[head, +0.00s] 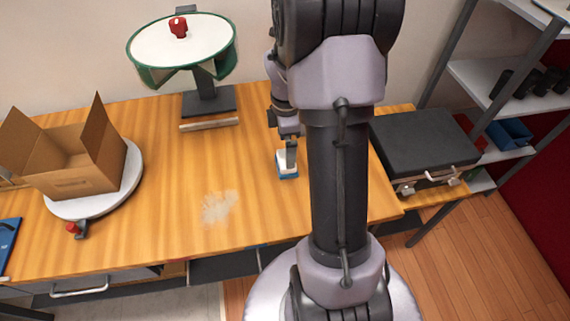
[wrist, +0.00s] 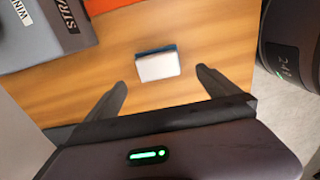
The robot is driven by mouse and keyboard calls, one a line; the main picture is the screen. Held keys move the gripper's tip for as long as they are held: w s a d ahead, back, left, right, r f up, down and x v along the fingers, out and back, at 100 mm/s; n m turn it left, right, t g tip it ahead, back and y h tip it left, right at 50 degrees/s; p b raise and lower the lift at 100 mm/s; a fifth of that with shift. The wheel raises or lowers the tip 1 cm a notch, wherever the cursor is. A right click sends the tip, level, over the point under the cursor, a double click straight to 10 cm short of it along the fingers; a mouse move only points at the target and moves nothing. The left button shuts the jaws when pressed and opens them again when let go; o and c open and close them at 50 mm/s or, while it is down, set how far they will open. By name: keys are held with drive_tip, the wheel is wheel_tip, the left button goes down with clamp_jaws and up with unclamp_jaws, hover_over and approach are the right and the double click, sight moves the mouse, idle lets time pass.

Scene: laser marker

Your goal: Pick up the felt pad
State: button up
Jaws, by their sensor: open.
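The felt pad (head: 287,172) is a small block, white on one face with a blue layer, lying on the wooden table. In the head view it is just below my gripper (head: 291,150), partly covered by it. In the wrist view the felt pad (wrist: 158,64) lies ahead of and between the two dark fingers of my gripper (wrist: 160,78), apart from both. The fingers are spread wide with nothing between them. The head view does not clearly show the gap between fingertips and pad.
A black case (head: 425,141) stands at the table's right end. A cardboard box (head: 75,170) sits on a white round turntable (head: 128,185) at left. A green-rimmed round stand (head: 207,101) holds a red object (head: 178,27). A pale dust patch (head: 218,207) marks otherwise clear table.

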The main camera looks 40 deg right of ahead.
drive_tip(key=f+b, duration=0.3)
drive_tip(key=f, duration=0.5)
drive_tip(key=shift+d+b, duration=0.2)
drive_tip(key=shift+b, duration=0.1)
drive_tip(key=shift+r, duration=0.15)
drive_tip(key=c, duration=1.3)
